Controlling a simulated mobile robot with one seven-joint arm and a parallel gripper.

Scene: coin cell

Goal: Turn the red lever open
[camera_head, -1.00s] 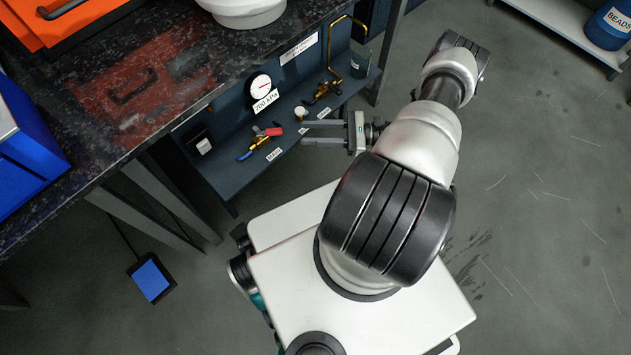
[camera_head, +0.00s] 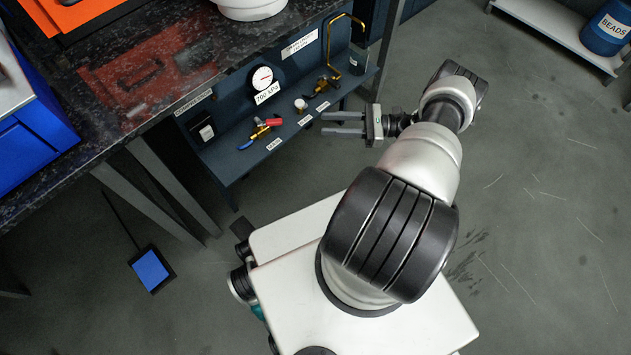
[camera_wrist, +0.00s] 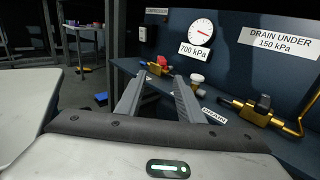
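The red lever (camera_head: 274,121) sits on a small brass valve with a blue part, on a dark blue shelf (camera_head: 235,167) under the bench. In the wrist view the red lever (camera_wrist: 162,61) shows beyond my fingertips, slightly left of centre. My gripper (camera_head: 322,124) is open and empty, to the right of the red lever and apart from it. In the wrist view my gripper (camera_wrist: 159,76) has its two grey fingers spread, pointing toward the shelf. Nothing is between them in the grip.
A dial gauge (camera_head: 262,78) labelled 700 kPa is on the back panel. A white-topped knob (camera_head: 300,104) and another brass valve (camera_head: 325,83) with a bent pipe stand to the right of the lever. The dark bench top (camera_head: 215,50) overhangs the shelf. A blue pedal (camera_head: 151,272) lies on the floor.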

